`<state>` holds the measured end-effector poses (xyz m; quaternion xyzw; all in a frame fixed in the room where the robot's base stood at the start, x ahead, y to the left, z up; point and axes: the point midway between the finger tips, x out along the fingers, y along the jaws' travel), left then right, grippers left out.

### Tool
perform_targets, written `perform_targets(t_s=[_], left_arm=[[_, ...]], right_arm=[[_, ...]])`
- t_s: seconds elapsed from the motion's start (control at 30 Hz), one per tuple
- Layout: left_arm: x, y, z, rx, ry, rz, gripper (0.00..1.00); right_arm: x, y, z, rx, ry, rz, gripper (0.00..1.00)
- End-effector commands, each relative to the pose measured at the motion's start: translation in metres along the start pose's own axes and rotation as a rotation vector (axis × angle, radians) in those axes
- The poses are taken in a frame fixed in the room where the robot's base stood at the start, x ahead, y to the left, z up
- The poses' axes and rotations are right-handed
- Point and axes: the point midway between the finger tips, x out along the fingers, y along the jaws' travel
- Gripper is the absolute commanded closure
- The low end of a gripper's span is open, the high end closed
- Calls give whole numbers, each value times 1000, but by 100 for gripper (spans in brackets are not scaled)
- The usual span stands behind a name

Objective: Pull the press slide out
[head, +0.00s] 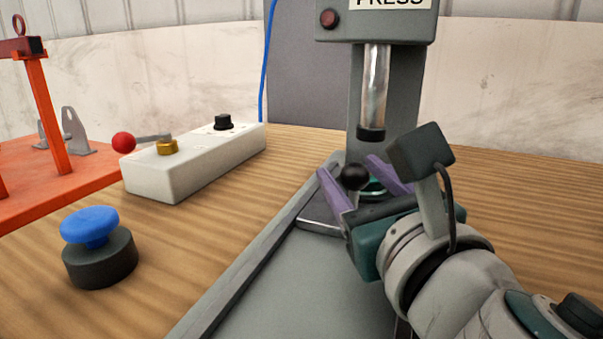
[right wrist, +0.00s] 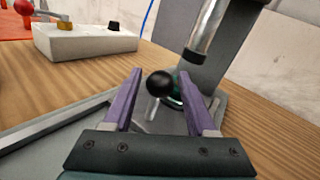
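The press (head: 391,104) stands at the back, with a sign, a shiny ram (head: 375,85) and a grey base with rails. Its slide (head: 318,218) is a grey plate under the ram, with a black ball knob (head: 354,177) on a short stem. A green round part (head: 374,187) sits behind the knob, partly hidden. My right gripper (head: 350,170) is open, with its purple fingers on either side of the knob. The right wrist view shows the knob (right wrist: 160,84) between the fingers, with gaps on both sides. My left gripper is not in view.
A white control box (head: 190,165) with a red-knobbed lever and black dial stands to the left. A blue push button (head: 93,228) on a dark base is at the front left. An orange frame (head: 60,180) is at the far left. The grey bed in front is clear.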

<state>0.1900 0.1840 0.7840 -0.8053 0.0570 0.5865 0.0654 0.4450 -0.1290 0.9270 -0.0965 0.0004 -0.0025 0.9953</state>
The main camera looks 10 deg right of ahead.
Motion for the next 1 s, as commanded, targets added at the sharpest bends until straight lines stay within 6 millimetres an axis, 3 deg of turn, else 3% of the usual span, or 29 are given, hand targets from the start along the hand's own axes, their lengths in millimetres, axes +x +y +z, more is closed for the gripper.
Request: perform_targets(t_s=[0.07,0.5,1.0], left_arm=[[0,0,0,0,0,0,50],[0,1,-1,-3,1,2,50],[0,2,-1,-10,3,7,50]], right_arm=[[0,0,0,0,0,0,53],[0,0,0,0,0,0,100],[0,0,0,0,0,0,100]])
